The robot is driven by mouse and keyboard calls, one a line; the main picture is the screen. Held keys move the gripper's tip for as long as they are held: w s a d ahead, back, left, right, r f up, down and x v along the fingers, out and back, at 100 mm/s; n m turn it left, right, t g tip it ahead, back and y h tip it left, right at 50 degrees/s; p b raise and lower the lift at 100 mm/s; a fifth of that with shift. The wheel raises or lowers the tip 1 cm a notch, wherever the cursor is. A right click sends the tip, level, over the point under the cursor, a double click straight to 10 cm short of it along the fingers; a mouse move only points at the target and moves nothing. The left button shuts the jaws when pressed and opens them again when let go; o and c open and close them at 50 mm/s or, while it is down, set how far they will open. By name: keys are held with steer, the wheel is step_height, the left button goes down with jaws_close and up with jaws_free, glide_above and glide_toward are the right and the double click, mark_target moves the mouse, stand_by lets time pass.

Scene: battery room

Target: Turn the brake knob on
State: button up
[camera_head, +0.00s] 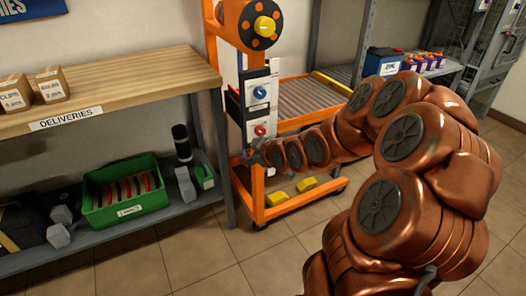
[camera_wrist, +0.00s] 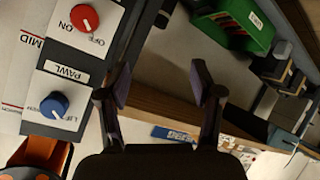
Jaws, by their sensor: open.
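The red knob (camera_head: 260,130) sits on a white plate low on the orange post of the winch stand. In the wrist view the red knob (camera_wrist: 85,18) is at the upper left, with ON and OFF marks beside it; its white pointer line leans toward the OFF mark. No label reading "brake" is legible. A blue knob (camera_head: 260,93) is above it in the head view; in the wrist view the blue knob (camera_wrist: 55,105) is near a PAWL label. My gripper (camera_head: 254,154) is open and empty, just below the red knob in the head view. Its fingers (camera_wrist: 160,88) are apart from both knobs.
A wooden bench (camera_head: 120,82) marked DELIVERIES stands left of the post, with a green bin (camera_head: 123,214) on its lower shelf. The orange frame (camera_head: 262,185) is close to my gripper. A roller rack (camera_head: 305,96) is behind. Floor in front is clear.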

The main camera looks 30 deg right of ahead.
steer(key=w+d+f+t+b, duration=0.2)
steer(key=d+f+t+b, duration=0.1)
steer(key=d+f+b, duration=0.15)
steer(key=t+h+b, duration=0.2)
steer(key=t+b, duration=0.1)
glide_toward(262, 133)
steer(key=w, duration=0.1)
steer(key=shift+w+d+b, duration=0.25)
steer(key=shift+w+b, duration=0.1)
steer(key=shift+w, duration=1.65)
steer(key=shift+w+d+b, duration=0.2)
steer(key=shift+w+b, duration=0.15)
steer(key=shift+w, duration=1.6)
steer(key=c, duration=1.1)
